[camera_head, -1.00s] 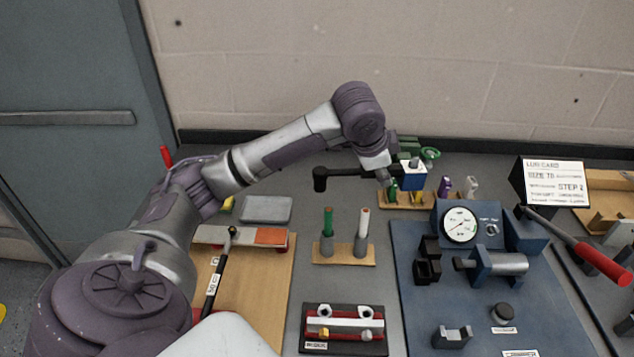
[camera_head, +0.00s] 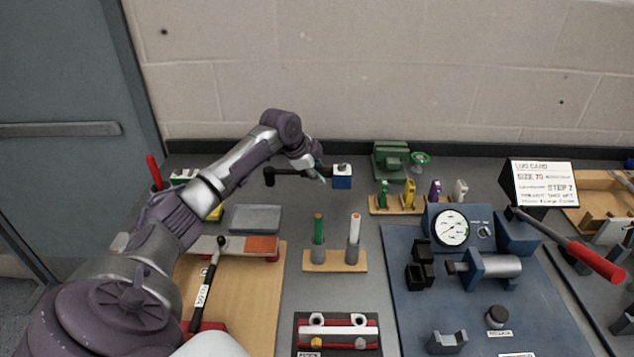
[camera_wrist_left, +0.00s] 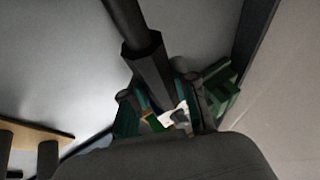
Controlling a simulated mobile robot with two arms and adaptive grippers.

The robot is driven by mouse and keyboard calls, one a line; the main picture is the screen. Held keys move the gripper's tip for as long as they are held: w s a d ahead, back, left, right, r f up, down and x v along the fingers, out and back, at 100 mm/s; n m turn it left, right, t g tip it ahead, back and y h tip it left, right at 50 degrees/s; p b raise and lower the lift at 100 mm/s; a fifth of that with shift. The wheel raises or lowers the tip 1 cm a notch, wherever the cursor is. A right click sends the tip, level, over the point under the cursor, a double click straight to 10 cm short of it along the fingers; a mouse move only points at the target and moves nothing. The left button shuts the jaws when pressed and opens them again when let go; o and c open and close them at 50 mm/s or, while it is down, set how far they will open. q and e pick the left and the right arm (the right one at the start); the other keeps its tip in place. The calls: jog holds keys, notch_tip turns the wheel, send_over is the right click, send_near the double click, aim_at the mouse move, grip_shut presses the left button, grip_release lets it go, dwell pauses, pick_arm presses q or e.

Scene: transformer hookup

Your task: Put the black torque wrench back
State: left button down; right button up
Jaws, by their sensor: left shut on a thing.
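My left gripper (camera_head: 316,172) is shut on the black torque wrench (camera_head: 286,173) and holds it up in the air above the back of the bench. Its black head points left, and a blue and white block sits at its right end. In the left wrist view the dark shaft of the wrench (camera_wrist_left: 148,62) runs down between the fingers; the grasp itself is partly hidden. Another black-handled tool with a white label (camera_head: 205,290) lies on a wooden board (camera_head: 250,300) at the left. My right gripper is out of view.
A wooden stand with a green and a white rod (camera_head: 335,262) is at the middle. A green vise (camera_head: 390,160) and a rack of coloured tools (camera_head: 405,205) are at the back. A blue gauge fixture (camera_head: 450,226), a card sign (camera_head: 541,186) and a red-handled tool (camera_head: 570,245) stand right.

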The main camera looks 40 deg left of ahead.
pick_arm(q)
notch_tip(320, 180, down, 3)
jog(key=shift+a+f+p, duration=0.15)
jog(key=shift+p, duration=0.35)
jog(key=shift+f, duration=0.4)
jog(key=shift+f, duration=0.1)
jog(key=c, duration=0.9)
grip_release()
